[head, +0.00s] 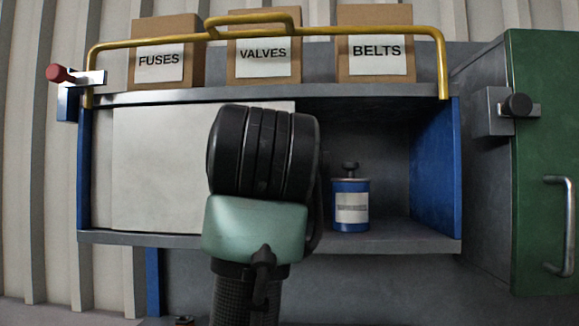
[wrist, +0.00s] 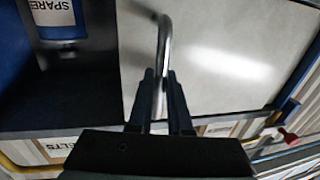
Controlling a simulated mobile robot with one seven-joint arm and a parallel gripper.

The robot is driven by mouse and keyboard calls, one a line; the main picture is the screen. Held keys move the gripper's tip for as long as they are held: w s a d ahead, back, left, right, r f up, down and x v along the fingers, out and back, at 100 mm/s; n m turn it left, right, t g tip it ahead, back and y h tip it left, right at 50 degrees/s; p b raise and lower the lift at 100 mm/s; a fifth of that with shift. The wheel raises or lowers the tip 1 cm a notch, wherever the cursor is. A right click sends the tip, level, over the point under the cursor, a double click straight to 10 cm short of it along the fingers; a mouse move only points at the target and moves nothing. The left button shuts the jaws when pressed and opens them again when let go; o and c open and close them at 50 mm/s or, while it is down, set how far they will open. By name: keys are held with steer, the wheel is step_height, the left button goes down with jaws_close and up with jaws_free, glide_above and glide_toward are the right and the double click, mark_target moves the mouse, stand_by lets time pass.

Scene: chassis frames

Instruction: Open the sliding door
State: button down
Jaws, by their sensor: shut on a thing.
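The sliding door (head: 160,165) is a pale cream panel covering most of the left part of a grey and blue cabinet. The right part of the cabinet stands open and dark inside. In the wrist view, which looks turned over, the door (wrist: 225,60) fills the right side. My gripper (wrist: 161,78) is shut on the door's curved metal bar handle (wrist: 163,40), which passes between the two fingers. In the head view my arm hides the gripper, the handle and part of the door.
A blue can (head: 351,205) with a dark knob stands in the open bay. Boxes marked FUSES (head: 159,60), VALVES (head: 263,54) and BELTS (head: 376,50) sit on top behind a yellow rail (head: 340,29). A green door (head: 545,150) with a metal handle is at the right.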

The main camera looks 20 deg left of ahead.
steer(key=shift+a, duration=0.2)
steer(key=c, duration=0.8)
jaws_free()
steer(key=shift+c, duration=0.2)
steer(key=shift+s+d, duration=0.1)
steer(key=shift+s, duration=0.05)
steer(key=b+v, duration=0.5)
steer(key=v, duration=0.7)
steer(key=shift+s+d, duration=0.2)
steer(key=shift+s, duration=0.1)
